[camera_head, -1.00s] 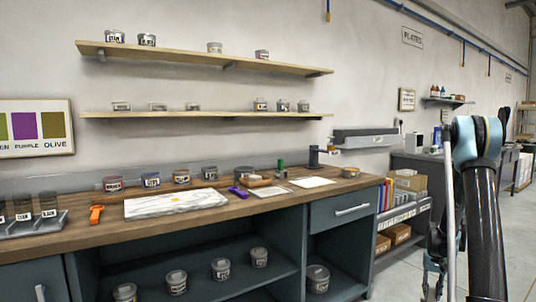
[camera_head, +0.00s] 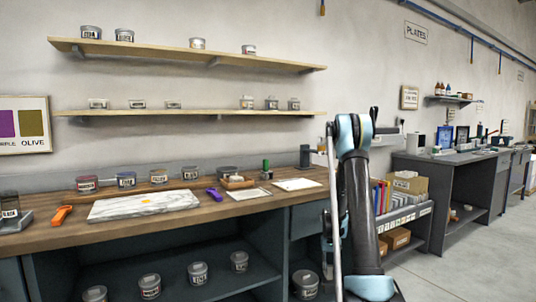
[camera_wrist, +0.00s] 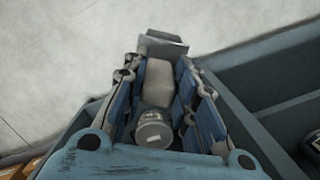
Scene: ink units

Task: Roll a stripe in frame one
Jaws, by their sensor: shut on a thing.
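My gripper (camera_wrist: 160,85) shows in the wrist view with its blue-padded fingers shut around a pale grey-beige thing (camera_wrist: 159,75). A dark grey bar (camera_wrist: 165,40) shows beyond it; I cannot tell whether they are one piece or a roller. A small labelled tin (camera_wrist: 153,132) shows between the fingers, its depth unclear. In the head view my arm hides most of the gripper. A marble slab (camera_head: 110,208) with an orange-yellow ink dab (camera_head: 146,201) lies on the wooden bench. Two pale sheets (camera_head: 248,194) (camera_head: 297,184) lie right of it. No marked frame one is legible.
An orange-handled tool (camera_head: 62,215) and a purple one (camera_head: 214,195) flank the slab. Labelled tins (camera_head: 126,180) line the bench's back, and others (camera_head: 197,272) stand underneath. A rack of folders and boxes (camera_head: 405,212) stands right of the bench. Bare floor (camera_head: 465,265) lies farther right.

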